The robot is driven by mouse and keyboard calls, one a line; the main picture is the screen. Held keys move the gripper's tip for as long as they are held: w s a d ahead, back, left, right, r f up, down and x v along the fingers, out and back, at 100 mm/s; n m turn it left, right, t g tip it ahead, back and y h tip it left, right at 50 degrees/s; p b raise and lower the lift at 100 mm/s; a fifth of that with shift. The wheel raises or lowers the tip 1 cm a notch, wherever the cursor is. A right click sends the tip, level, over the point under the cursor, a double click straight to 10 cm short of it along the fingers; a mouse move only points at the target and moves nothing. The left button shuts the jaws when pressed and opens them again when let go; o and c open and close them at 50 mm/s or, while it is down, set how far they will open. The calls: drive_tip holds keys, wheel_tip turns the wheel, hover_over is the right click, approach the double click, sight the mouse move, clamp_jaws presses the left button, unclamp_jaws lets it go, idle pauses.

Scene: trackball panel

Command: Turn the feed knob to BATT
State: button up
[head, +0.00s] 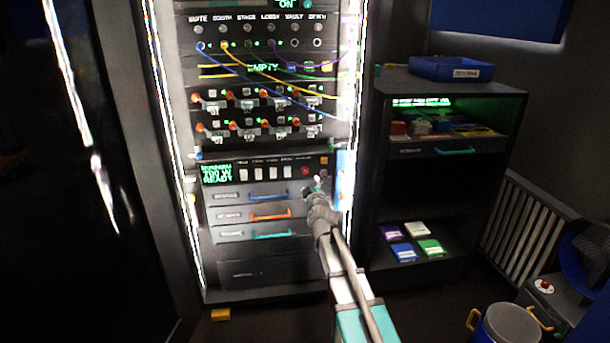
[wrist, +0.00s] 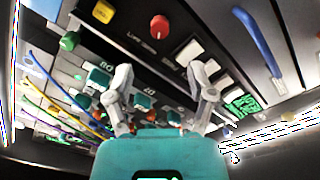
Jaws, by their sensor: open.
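The rack (head: 265,272) stands in front of me, with a control strip below its rows of orange-and-white connectors. My gripper (head: 316,187) is in front of the strip's right end in the head view and hides part of it. In the wrist view, my gripper (wrist: 160,82) is open and empty, with its two grey fingers apart. I cannot read a FEED or BATT label, so I cannot tell for sure that this is the feed knob.
Near the green knob are a yellow button (wrist: 103,12), a red button (wrist: 159,27) and white switches (wrist: 188,52). A blue drawer handle (wrist: 258,40) is at upper right. Patch cables (head: 265,85) hang across the upper rack. A dark shelf (head: 450,170) stands at right.

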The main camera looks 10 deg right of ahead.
sight(305, 172)
drive_tip(key=w, duration=0.8)
drive_tip(key=shift+w, duration=0.4)
drive_tip(key=shift+c, duration=0.2)
clamp_jaws()
drive_tip(key=shift+a, duration=0.15)
